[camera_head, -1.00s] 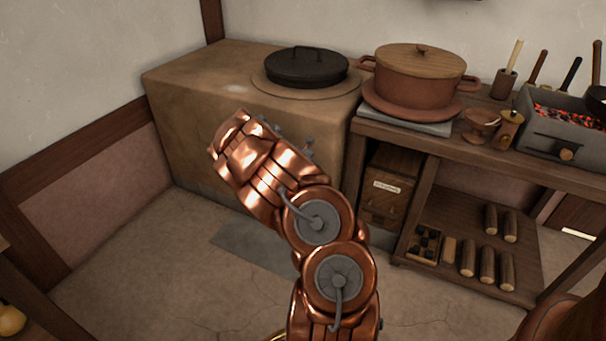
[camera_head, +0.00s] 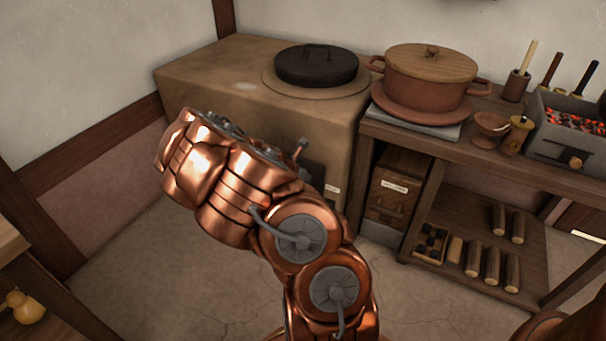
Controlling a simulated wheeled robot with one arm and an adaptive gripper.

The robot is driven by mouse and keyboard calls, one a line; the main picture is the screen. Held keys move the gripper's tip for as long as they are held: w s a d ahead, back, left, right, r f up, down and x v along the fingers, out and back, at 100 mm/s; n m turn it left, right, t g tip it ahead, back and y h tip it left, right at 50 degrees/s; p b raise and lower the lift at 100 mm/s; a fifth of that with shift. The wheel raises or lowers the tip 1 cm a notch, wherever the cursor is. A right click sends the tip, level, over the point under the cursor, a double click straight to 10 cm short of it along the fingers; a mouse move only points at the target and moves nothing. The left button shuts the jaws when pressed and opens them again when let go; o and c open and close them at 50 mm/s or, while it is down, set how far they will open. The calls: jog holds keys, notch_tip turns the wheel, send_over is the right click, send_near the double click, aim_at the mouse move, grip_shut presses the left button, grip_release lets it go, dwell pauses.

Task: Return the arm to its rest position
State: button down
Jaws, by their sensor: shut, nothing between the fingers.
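My copper arm rises from the bottom centre of the head view and bends to the upper left in front of the clay stove. My gripper (camera_head: 302,149) is mostly hidden behind the arm's upper link. Only small grey parts of it show past the link's right edge, in front of the stove's face. It is shut, and no held object shows.
The clay stove (camera_head: 205,75) with a black lidded pan (camera_head: 317,67) stands behind the arm. A bench (camera_head: 480,150) at right bears a lidded clay pot (camera_head: 428,80) and a charcoal brazier (camera_head: 560,150). A table edge (camera_head: 10,240) is at left. Floor between is clear.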

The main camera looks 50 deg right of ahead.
jog(key=shift+v, duration=0.95)
jog(key=shift+s, duration=0.1)
jog(key=s+a+r+m+p, duration=0.2)
jog(key=a+r+m+p, duration=0.25)
jog(key=r, duration=0.45)
jog(key=s+a+r+m+g+y+p, duration=0.1)
jog(key=s+a+r+m+p, duration=0.15)
jog(key=r+p, duration=0.45)
jog(key=s+a+r+m+p, duration=0.2)
jog(key=a+r+m, duration=0.2)
jog(key=r, duration=0.7)
jog(key=s+a+r+m+y+p, duration=0.2)
jog(key=s+a+r+p, duration=0.4)
jog(key=a, duration=0.3)
jog(key=s+a+r+m+g+y+p, duration=0.1)
jog(key=s+a+r+m+y+p, duration=0.2)
jog(key=s+a+r+p, duration=0.3)
jog(key=s+a+r+m+y+p, duration=0.3)
jog(key=s+a+r+p, duration=0.3)
jog(key=a, duration=0.8)
notch_tip(320, 180, up, 4)
jog(key=shift+f+g, duration=0.2)
jog(key=shift+g, duration=0.1)
jog(key=shift+a, duration=0.15)
